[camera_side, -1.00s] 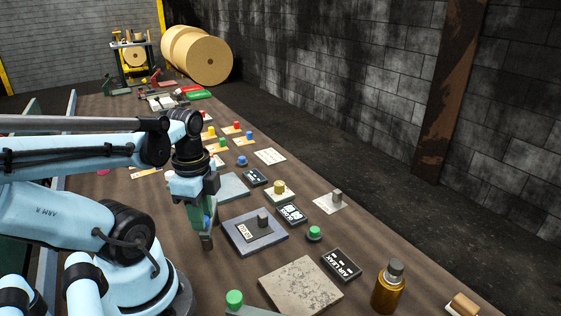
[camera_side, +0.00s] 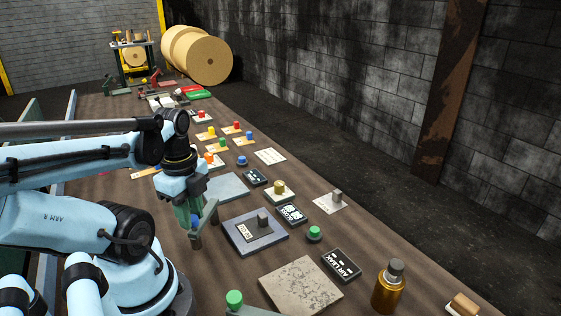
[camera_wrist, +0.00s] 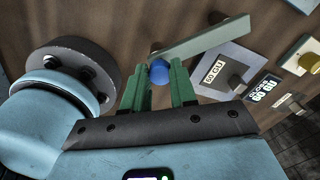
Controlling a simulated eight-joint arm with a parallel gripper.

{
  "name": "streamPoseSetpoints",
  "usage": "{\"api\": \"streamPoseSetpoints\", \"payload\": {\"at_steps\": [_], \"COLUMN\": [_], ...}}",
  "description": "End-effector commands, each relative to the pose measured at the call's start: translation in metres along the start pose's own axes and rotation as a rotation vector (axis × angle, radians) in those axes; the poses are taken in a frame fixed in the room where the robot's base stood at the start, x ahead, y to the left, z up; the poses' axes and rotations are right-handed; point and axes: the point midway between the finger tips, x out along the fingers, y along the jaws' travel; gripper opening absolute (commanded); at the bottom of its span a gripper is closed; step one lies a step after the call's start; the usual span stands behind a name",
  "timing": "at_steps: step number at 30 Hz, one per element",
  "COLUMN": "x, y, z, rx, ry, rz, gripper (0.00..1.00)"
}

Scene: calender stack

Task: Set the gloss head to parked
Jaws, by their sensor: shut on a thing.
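My gripper (camera_side: 193,216) is shut on a round blue knob (camera_wrist: 158,70), which sits between its green fingers in the wrist view. The knob is at the end of a grey-green bar (camera_wrist: 205,36), which also shows beside the fingers in the side view (camera_side: 209,213). I cannot tell whether this bar is the gloss head. A dark post end (camera_side: 196,242) shows below the bar. To the right lies a blue-grey plate (camera_side: 240,243) with a grey block and a GU label. My fingers partly hide the knob.
A speckled square slab (camera_side: 300,285), a dark AIR LEAK sign (camera_side: 341,265) and an amber bottle (camera_side: 388,289) stand at the near right. A green button (camera_side: 314,233) is near the sign. Several coloured knobs on cards line the bench farther back.

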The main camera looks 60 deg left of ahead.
Motion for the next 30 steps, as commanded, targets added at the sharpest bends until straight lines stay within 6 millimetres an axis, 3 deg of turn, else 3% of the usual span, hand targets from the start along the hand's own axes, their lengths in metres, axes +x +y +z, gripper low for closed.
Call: {"api": "streamPoseSetpoints", "payload": {"at_steps": [1,2,6,19,30], "x": [0.000,0.000,0.000,-0.005,-0.047], "y": [0.001,0.001,0.001,0.000,0.000], "z": [0.002,0.002,0.002,0.001,0.001], "rx": [-0.002,-0.002,-0.002,-0.002,-0.002], "ry": [-0.009,-0.009,-0.007,-0.005,-0.005], "rz": [0.006,0.006,0.004,0.002,0.002], "gripper": [0.00,0.31,0.52,0.52,0.52]}}
